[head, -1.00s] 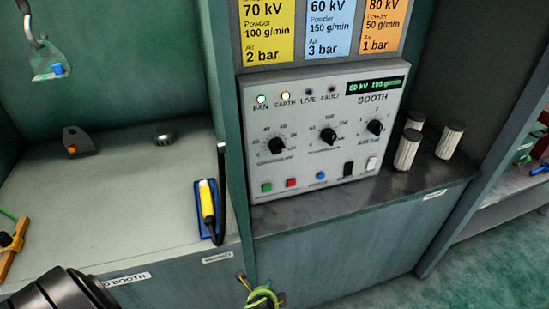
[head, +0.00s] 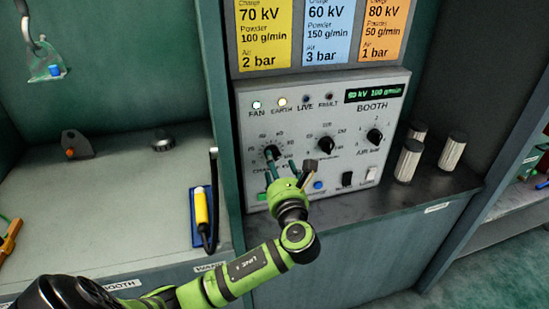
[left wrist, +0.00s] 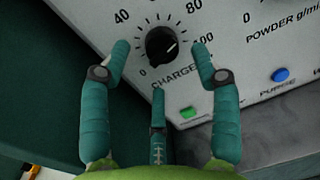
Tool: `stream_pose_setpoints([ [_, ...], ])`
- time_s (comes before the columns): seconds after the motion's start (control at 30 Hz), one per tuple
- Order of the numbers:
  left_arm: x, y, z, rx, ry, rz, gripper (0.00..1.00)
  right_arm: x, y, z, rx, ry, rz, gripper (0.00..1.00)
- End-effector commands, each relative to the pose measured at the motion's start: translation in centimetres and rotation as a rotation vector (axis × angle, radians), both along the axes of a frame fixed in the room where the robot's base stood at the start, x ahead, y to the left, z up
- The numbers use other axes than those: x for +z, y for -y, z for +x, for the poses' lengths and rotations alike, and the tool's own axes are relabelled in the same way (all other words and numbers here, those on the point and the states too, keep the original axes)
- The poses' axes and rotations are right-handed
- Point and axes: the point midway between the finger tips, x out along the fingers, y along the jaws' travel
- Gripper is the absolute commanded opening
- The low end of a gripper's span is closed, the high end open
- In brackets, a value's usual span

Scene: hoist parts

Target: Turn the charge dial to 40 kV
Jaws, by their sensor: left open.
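The charge dial is a black knob (head: 271,152) at the left of the grey booth control panel (head: 398,118). My right gripper is not in view.
The powder dial (head: 326,146) and air dial (head: 374,137) sit right of the charge dial. A green button (left wrist: 192,112) and blue purge button (left wrist: 281,75) lie below. Coloured setting cards (head: 263,35) hang above. Pale ribbed cylinders (head: 408,160) stand right of the panel.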

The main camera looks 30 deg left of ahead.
Motion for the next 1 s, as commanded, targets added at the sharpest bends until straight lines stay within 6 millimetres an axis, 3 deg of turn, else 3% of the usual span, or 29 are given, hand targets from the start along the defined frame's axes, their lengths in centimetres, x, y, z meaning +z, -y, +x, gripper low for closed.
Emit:
stream_pose_setpoints([
  [0.2,0.1,-2.1,2.1,0.000,-0.001,-0.001,0.63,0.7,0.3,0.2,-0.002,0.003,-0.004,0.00],
  [0.57,-0.1,-2.7,2.7,-0.002,0.000,-0.004,0.63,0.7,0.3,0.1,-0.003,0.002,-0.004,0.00],
  [0.6,-0.1,-2.7,2.7,-0.002,0.000,-0.004,0.59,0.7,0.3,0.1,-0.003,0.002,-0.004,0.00],
  [0.73,-0.1,-2.7,2.7,-0.002,0.000,-0.004,0.07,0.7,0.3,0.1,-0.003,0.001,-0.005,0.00],
  [1.0,0.1,-2.7,2.7,-0.002,0.008,-0.009,0.06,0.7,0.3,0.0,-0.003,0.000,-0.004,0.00],
])
